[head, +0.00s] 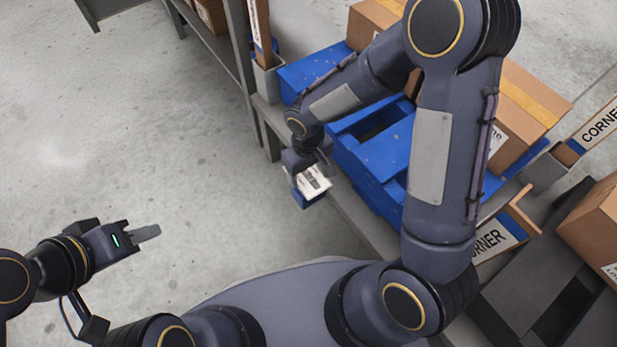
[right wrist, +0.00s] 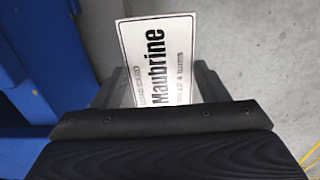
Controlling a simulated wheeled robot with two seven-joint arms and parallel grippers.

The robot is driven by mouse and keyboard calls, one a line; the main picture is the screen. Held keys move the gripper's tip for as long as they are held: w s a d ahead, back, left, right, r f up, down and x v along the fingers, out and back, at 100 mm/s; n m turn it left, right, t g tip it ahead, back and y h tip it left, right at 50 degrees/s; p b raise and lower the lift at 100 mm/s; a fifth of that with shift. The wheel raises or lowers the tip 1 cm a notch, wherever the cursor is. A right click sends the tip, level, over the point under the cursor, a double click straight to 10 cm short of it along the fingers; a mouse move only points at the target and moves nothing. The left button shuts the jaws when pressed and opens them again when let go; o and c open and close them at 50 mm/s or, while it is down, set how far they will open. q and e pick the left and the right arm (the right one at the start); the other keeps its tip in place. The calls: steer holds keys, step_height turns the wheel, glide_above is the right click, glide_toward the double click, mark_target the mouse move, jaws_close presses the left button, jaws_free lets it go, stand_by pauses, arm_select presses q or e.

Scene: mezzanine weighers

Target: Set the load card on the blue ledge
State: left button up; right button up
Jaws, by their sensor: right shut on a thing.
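The load card is a white card (head: 315,181) with large black lettering. In the right wrist view the card (right wrist: 158,62) reads "Maubrine". My right gripper (head: 311,170) is shut on the card, which stands out past the fingers.
A blue pallet (head: 372,150) with cardboard boxes (head: 525,100) lies on the grey table right of the card. The pallet also fills the left of the right wrist view (right wrist: 40,60). Corner boards (head: 495,240) stand at the right. The floor at the left is clear.

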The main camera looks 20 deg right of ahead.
mark_target(309, 176)
step_height(309, 176, down, 4)
steer(key=shift+d+r+b, duration=0.1)
steer(key=shift+r+b, duration=0.15)
steer(key=shift+b, duration=0.35)
steer(key=shift+r, duration=0.1)
steer(key=shift+f, duration=0.25)
steer(key=o, duration=0.9)
steer(key=shift+r, duration=0.1)
steer(key=shift+o, duration=0.2)
